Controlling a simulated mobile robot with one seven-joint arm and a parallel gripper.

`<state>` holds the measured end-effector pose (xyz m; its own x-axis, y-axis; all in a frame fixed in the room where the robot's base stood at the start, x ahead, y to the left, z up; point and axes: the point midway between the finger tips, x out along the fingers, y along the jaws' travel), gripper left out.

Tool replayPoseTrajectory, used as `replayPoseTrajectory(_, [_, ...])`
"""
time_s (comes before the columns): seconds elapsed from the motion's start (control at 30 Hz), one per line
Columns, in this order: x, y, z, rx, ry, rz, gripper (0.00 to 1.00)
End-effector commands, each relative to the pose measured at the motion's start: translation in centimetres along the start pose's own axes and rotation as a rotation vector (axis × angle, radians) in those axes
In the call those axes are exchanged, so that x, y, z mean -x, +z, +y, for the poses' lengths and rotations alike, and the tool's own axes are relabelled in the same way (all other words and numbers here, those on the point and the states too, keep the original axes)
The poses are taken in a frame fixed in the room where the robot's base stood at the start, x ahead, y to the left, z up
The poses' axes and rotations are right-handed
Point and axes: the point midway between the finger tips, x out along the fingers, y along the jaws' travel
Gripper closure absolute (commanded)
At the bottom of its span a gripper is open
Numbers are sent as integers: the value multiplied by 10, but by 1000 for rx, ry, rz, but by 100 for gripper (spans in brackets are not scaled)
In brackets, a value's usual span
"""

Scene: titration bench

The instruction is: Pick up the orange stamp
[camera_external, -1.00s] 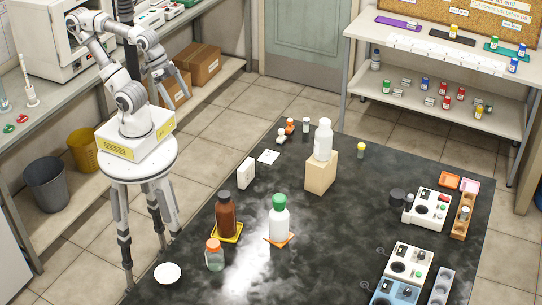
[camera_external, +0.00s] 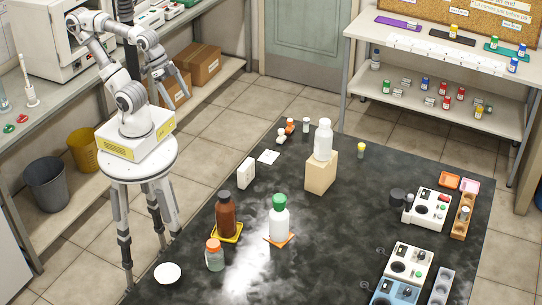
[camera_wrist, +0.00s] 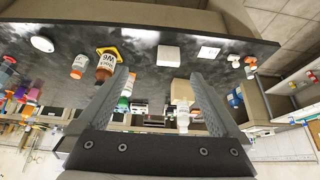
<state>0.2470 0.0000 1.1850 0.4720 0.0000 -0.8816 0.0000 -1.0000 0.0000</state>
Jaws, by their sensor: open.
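I cannot tell for certain which thing is the orange stamp. A small orange-and-white item (camera_external: 290,127) stands near the bench's far left edge, beside small white-topped items (camera_external: 281,136). Small orange-and-white things (camera_wrist: 250,62) also show at the right in the wrist view, too small to make out. My gripper (camera_external: 170,88) is raised left of the black bench in the external view, well away from these things. In the wrist view its two fingers (camera_wrist: 160,74) are spread with nothing held between them.
The black bench (camera_external: 330,260) carries a brown bottle (camera_external: 227,215), a green-capped bottle (camera_external: 279,219), an orange-capped jar (camera_external: 214,256), a white box (camera_external: 246,173) and a white bottle (camera_external: 323,140) on a beige block (camera_external: 320,174). Instruments line its right side.

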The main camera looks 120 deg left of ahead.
Motion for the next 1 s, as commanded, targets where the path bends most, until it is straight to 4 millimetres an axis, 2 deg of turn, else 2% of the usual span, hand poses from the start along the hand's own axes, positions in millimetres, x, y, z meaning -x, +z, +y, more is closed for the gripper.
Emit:
replayPoseTrajectory(0.33, [0,0,0,0,0,0,2])
replayPoseTrajectory(0.5, [0,0,0,0,0,0,32])
replayPoseTrajectory(0.83, [0,-2,-1,9,0,-2,33])
replayPoseTrajectory(0.93, [-2,-14,-6,54,-1,-14,33])
replayPoseTrajectory(1.0, [-4,-28,-14,112,-3,-28,33])
